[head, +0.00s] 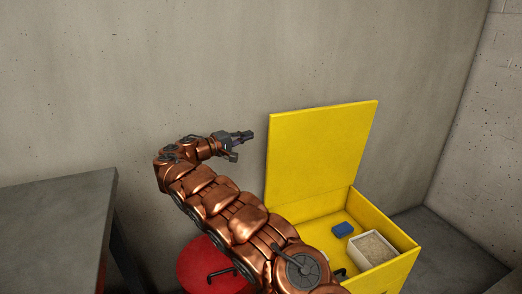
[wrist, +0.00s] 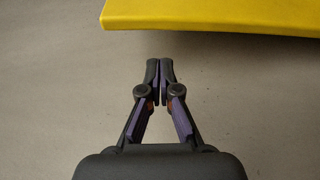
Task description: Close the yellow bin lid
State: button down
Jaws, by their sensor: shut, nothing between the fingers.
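The yellow bin (head: 408,262) stands at the lower right in the head view. Its yellow lid (head: 320,150) is open and stands nearly upright at the bin's back left side. My gripper (head: 250,135) is shut and empty, just left of the lid's upper left edge, and appears apart from it. In the wrist view my gripper (wrist: 160,62) has its fingertips together, a little below the edge of the yellow lid (wrist: 220,15). My arm hides part of the bin's front left.
Inside the bin are a blue block (head: 343,229) and a white tray (head: 373,250) with pale contents. A grey table (head: 50,225) stands at the left. A red round object (head: 205,268) is partly behind my arm. A concrete wall (head: 150,70) rises behind.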

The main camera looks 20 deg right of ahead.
notch_tip(320, 180, down, 4)
jog(key=w+a+t+b, duration=0.1)
jog(key=w+a+b, duration=0.1)
jog(key=w+a, duration=0.1)
jog(key=x, duration=1)
jog(key=shift+s, duration=0.3)
jog(key=shift+s+a+b, duration=0.1)
jog(key=shift+s+b, duration=0.1)
jog(key=shift+b, duration=0.15)
jog(key=shift+s+f, duration=0.1)
jog(key=shift+s, duration=0.25)
jog(key=shift+s+f+b, duration=0.1)
jog(key=shift+s+b, duration=0.55)
jog(key=shift+s, duration=0.8)
jog(key=shift+s, duration=0.1)
